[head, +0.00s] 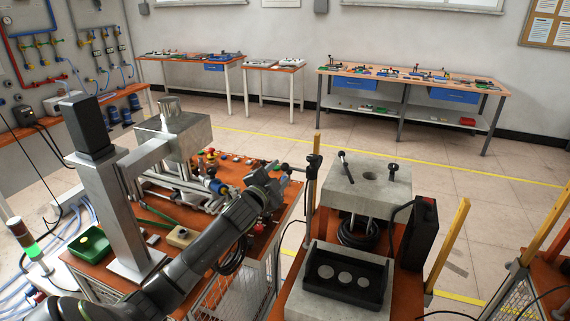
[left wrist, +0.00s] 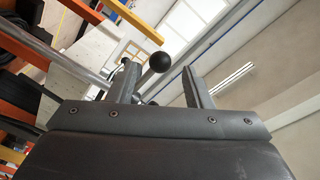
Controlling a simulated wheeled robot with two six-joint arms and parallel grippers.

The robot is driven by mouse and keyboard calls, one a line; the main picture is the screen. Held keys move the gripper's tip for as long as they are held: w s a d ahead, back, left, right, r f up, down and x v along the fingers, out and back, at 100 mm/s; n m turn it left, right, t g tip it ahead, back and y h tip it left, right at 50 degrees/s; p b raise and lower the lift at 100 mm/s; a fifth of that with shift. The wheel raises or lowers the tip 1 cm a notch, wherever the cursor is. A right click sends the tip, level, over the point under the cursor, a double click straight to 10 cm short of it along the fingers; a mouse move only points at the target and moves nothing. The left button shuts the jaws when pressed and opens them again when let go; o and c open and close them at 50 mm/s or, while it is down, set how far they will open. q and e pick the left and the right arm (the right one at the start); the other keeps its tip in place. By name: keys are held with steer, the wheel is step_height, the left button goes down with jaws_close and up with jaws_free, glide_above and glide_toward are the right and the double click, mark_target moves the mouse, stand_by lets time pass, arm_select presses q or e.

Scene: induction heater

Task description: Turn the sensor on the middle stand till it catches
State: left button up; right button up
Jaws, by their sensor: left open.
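A black ball knob (left wrist: 159,62) on a thin rod shows between the fingers, nearer the left finger; nothing is clamped. My right gripper is out of view.
A grey block machine (head: 365,188) with a black tray (head: 345,283) of round discs stands right of the stand. A dark box (head: 420,235) and yellow posts (head: 448,240) flank it. A cluttered orange bench (head: 205,235) lies left. Open floor (head: 500,190) lies behind.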

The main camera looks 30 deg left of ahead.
mark_target(283, 169)
arm_select(q)
steer(key=shift+w+a+p, duration=0.15)
steer(key=shift+w+p, duration=0.15)
steer(key=shift+w, duration=0.9)
steer(key=shift+w+a+p, duration=0.15)
steer(key=shift+w+p, duration=0.1)
steer(key=shift+w, duration=0.9)
steer(key=shift+c, duration=0.2)
jaws_close()
